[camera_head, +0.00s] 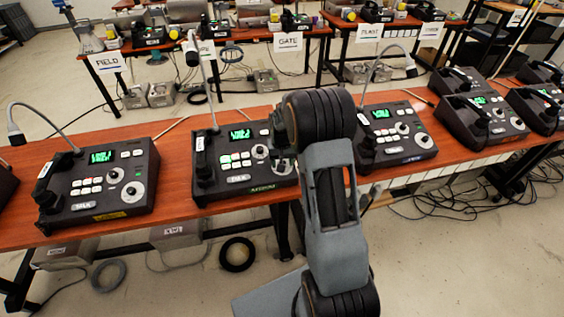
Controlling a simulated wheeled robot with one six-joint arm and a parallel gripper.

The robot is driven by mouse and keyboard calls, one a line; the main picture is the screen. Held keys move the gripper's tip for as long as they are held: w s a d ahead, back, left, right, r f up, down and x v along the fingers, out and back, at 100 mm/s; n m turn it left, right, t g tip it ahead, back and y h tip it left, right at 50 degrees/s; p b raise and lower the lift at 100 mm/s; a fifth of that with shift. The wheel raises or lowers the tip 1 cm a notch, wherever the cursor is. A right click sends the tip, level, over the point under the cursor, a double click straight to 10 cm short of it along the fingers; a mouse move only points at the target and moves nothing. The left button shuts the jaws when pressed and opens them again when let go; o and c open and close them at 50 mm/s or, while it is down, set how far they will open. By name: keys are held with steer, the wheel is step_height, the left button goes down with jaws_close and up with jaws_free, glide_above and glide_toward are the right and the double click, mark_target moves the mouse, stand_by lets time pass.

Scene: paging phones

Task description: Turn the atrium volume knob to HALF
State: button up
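Several black paging phones stand on the near wooden table. The middle phone (226,176) has a lit green screen, pale buttons, a gooseneck microphone and a light knob (260,152) on its right half. A small green label is on its front edge, too small to read surely, so I cannot confirm which phone is the atrium one. My arm hides the phone's right end. I cannot tell whether the fingers are open or touch anything.
A left phone (87,199) with a larger silver knob (133,191) and a right phone (408,153) flank the middle one. Gooseneck microphones rise above the phones. More phones stand on the far tables. Cables and grey boxes lie below the table (175,157).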

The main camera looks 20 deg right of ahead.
step_height(320, 180, up, 13)
steer(key=shift+s+a+r, duration=0.15)
steer(key=shift+s, duration=0.1)
stand_by(0.6)
steer(key=s+a+r+n+t, duration=0.1)
steer(key=s+a, duration=0.4)
steer(key=s, duration=0.6)
steer(key=s+a+r+n+t, duration=0.2)
steer(key=s+a, duration=0.3)
steer(key=s, duration=0.6)
steer(key=shift+a+r+n, duration=0.2)
steer(key=shift+a+n, duration=0.1)
steer(key=shift+c, duration=0.4)
